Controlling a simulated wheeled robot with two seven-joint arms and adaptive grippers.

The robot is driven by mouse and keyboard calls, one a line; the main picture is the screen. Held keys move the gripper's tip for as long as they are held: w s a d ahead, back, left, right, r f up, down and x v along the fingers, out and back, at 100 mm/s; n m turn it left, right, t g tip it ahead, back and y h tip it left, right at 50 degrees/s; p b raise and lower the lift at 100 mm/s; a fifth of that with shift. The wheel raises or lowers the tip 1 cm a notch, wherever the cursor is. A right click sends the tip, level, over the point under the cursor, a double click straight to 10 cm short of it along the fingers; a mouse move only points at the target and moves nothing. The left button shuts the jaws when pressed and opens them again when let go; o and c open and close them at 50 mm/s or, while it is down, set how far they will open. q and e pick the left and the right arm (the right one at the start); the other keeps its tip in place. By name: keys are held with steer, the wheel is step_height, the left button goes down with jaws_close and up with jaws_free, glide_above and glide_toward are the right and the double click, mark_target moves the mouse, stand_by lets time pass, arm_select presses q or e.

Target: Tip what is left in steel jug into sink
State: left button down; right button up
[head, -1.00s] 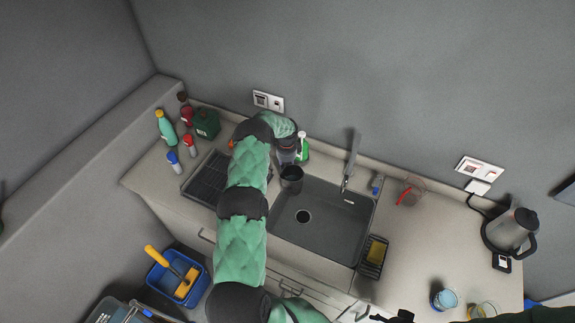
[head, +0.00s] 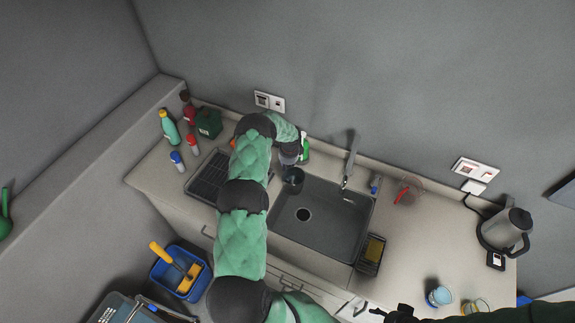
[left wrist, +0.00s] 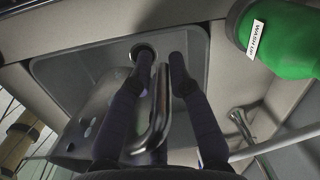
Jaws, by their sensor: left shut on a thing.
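The steel jug (head: 293,180) is over the left end of the dark sink (head: 322,222), its dark mouth facing the head camera. It seems tilted, but I cannot tell how far. My left gripper (head: 290,157) is shut on the jug's handle. In the left wrist view, the dark fingers of my left gripper (left wrist: 161,62) lie either side of the curved steel handle, and the shiny jug body (left wrist: 92,118) shows to the left. The drain (left wrist: 144,52) is beyond them. The jug's contents are hidden. My right gripper (head: 390,314) is partly cut off at the bottom edge.
A tap (head: 351,160) stands behind the sink. A green bottle (left wrist: 280,38) is close to the left gripper; it also shows in the head view (head: 304,146). A drainer (head: 211,178) lies left of the sink. A kettle (head: 508,230) and cups (head: 440,296) stand right.

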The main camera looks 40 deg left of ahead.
mark_target(292, 183)
arm_select(q)
steer(key=shift+d+r+p, duration=0.2)
steer(key=shift+r+p, duration=0.05)
steer(key=shift+p, duration=0.2)
steer(key=shift+s+d+f+t+y+b, duration=0.5)
steer(key=shift+f+b, duration=0.75)
steer(key=shift+b, duration=2.3)
steer(key=shift+s+d+f+t+y+b, duration=0.25)
steer(key=shift+d+f+y+b, duration=0.8)
steer(key=shift+b, duration=2.45)
steer(key=shift+s+d+f+t+y+b, duration=0.4)
steer(key=shift+f+b, duration=1.05)
steer(key=shift+b, duration=2.1)
steer(key=shift+s+d+r+t+y+b, duration=0.15)
steer(key=shift+r+t+y+b, duration=0.4)
steer(key=shift+b, duration=2.45)
steer(key=shift+s+d+r+y+b, duration=0.1)
steer(key=shift+d+r+y+b, duration=0.15)
steer(key=shift+r+y+b, duration=0.4)
steer(key=shift+s+d+r+y+b, duration=0.1)
steer(key=shift+d+r+y+b, duration=0.15)
steer(key=shift+b, duration=0.65)
steer(key=shift+d+r+t+b, duration=0.15)
steer(key=shift+r+t+b, duration=0.25)
steer(key=shift+r+b, duration=0.05)
steer(key=shift+r+y, duration=0.1)
steer(key=shift+y, duration=0.2)
